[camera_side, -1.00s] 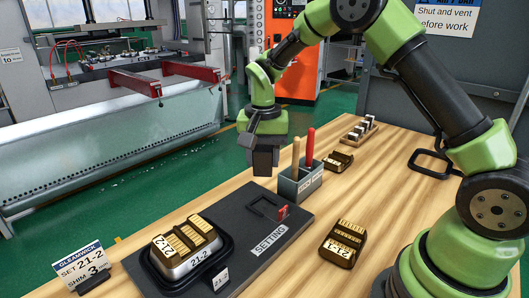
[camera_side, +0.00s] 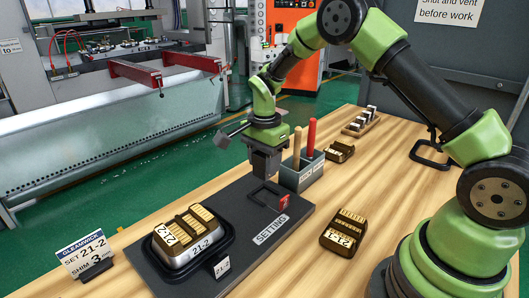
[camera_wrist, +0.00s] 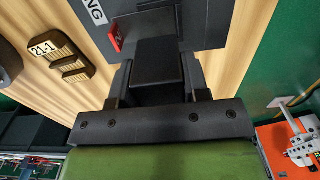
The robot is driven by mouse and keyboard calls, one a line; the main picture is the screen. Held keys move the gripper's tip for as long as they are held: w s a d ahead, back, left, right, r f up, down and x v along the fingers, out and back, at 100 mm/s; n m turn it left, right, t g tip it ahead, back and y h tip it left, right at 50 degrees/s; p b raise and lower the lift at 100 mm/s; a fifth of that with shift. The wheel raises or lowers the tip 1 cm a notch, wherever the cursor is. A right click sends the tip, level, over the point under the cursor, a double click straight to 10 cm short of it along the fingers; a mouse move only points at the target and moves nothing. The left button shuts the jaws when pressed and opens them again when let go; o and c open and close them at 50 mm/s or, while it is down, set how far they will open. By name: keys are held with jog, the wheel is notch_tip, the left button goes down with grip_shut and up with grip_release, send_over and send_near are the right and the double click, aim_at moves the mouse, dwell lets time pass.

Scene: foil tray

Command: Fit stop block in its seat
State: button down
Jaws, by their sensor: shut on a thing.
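My gripper (camera_side: 265,163) hangs over the back part of the dark setting plate (camera_side: 225,258), fingers down. It is shut on a dark block, which I take to be the stop block (camera_wrist: 157,62); in the wrist view it sits between the two fingers. A raised U-shaped outline, which looks like the seat (camera_side: 268,198), lies on the plate just below and in front of the gripper. A red tag (camera_side: 284,201) stands beside it and also shows in the wrist view (camera_wrist: 115,38). Whether the block touches the plate cannot be told.
A numbered gold-and-dark tool (camera_side: 188,234) sits at the plate's left end. A holder (camera_side: 301,173) with two upright handles stands close right of my gripper. Another tool (camera_side: 343,229) lies right of the plate. A card (camera_side: 84,252) stands at left. Bare wood lies to the right.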

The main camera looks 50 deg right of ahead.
aim_at(264, 177)
jog(key=shift+f, duration=2.35)
jog(key=shift+f, duration=0.55)
dwell(0.4)
jog(key=c, duration=0.8)
grip_release()
jog(key=shift+c, duration=0.2)
jog(key=shift+r, duration=0.1)
jog(key=shift+r, duration=2.1)
jog(key=shift+o, duration=0.4)
jog(key=o, duration=0.5)
